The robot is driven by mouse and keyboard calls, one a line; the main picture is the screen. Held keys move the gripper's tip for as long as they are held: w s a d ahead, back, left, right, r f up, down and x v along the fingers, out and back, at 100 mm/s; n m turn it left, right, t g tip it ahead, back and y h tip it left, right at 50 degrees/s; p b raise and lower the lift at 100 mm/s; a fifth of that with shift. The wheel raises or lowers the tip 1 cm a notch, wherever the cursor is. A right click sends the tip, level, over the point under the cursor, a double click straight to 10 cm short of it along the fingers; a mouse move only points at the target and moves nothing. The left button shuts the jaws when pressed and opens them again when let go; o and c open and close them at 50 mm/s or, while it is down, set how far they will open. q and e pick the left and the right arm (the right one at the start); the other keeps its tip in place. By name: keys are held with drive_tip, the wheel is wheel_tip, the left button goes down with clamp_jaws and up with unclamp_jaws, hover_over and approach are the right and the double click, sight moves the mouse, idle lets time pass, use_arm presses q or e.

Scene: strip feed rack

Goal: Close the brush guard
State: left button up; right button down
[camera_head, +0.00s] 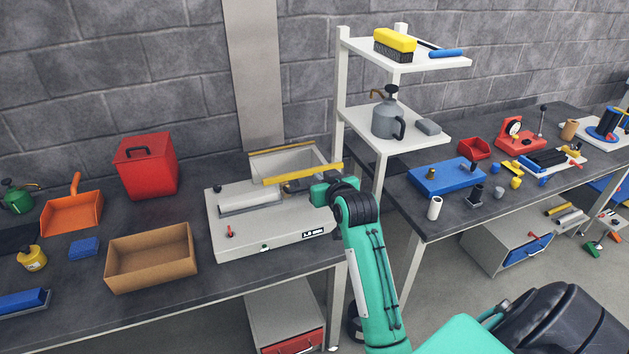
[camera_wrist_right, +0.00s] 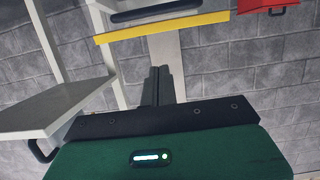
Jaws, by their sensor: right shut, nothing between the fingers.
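The white strip machine (camera_head: 268,232) stands on the left bench. Its brush guard (camera_head: 288,160) is a pale framed cover that stands raised at the back right of the machine, with a yellow bar (camera_head: 305,177) along its near edge. A yellow-edged bar (camera_wrist_right: 160,28) also crosses the top of the right wrist view. My right gripper (camera_head: 291,186) is just below and in front of the yellow bar; its fingers (camera_wrist_right: 159,72) are shut and empty. I cannot tell whether they touch the bar. My left gripper is not in view.
An open cardboard box (camera_head: 150,262) and a red bin (camera_head: 147,166) stand left of the machine. A white shelf unit (camera_head: 395,118) with a grey can (camera_head: 387,116) rises close to its right. A grey roller (camera_head: 250,203) lies along the machine's left top.

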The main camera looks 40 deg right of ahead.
drive_tip(key=w+d+f+p, duration=0.1)
drive_tip(key=w+f+p, duration=0.2)
drive_tip(key=w+f, duration=0.2)
drive_tip(key=shift+w+d+f, duration=0.15)
drive_tip(key=shift+f, duration=0.25)
drive_tip(key=shift+f, duration=0.1)
